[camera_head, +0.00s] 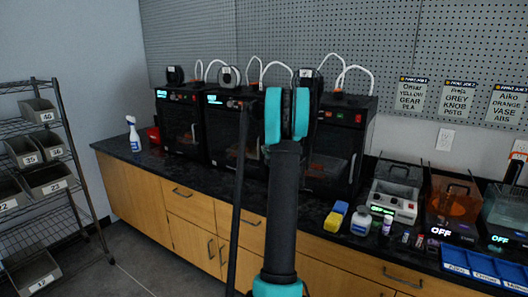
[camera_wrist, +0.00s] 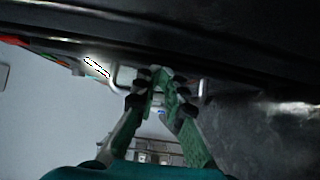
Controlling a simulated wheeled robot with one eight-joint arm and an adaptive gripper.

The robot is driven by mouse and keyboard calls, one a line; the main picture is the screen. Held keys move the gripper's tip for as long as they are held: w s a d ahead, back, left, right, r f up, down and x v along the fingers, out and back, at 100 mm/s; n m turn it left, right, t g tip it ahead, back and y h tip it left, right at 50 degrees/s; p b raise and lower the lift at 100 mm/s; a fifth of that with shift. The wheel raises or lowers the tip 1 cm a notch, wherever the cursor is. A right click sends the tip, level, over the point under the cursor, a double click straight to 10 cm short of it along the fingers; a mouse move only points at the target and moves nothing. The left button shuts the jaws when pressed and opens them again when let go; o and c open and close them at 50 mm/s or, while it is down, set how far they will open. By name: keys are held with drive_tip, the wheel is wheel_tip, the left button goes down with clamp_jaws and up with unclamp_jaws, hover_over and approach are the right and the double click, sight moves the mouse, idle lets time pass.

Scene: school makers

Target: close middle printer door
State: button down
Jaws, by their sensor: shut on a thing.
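The middle printer (camera_head: 222,128) is a black box in a row of three on the counter, partly behind my arm. A thin dark upright slab (camera_head: 237,200) stands out in front of it, left of my arm. It looks like its door, swung open and seen nearly edge-on. In the wrist view, my gripper (camera_wrist: 162,78) has its green fingers drawn together at a pale metal handle (camera_wrist: 119,80) under a dark edge. It is shut on this handle, which looks like the door's. My arm hides the gripper in the head view.
The left printer (camera_head: 182,122) and right printer (camera_head: 340,145) flank the middle one. A spray bottle (camera_head: 134,134) stands at the counter's left end. Several small bottles, a yellow-blue block (camera_head: 335,216) and machines crowd the right. A bin rack (camera_head: 40,150) is far left.

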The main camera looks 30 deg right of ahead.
drive_tip(key=s+a, duration=0.1)
drive_tip(key=s, duration=1.1)
drive_tip(key=s+a+r+m+g+h, duration=0.2)
drive_tip(key=s+a+r+m+h, duration=0.4)
drive_tip(key=m, duration=0.5)
drive_tip(key=s+a+f+m+g+y, duration=0.3)
drive_tip(key=s+a+f+g, duration=0.3)
drive_tip(key=s+a+f, duration=0.5)
drive_tip(key=s+a+f+m+g+y, duration=0.2)
drive_tip(key=s+a+f+g+y, duration=0.2)
drive_tip(key=s+a+f, duration=0.7)
drive_tip(key=s+a+g, duration=0.1)
drive_tip(key=s+a, duration=0.4)
drive_tip(key=a, duration=0.1)
drive_tip(key=shift+s+f+m+g+y, duration=0.15)
drive_tip(key=shift+s+m+g+y, duration=0.05)
drive_tip(key=shift+m+g+y, duration=0.2)
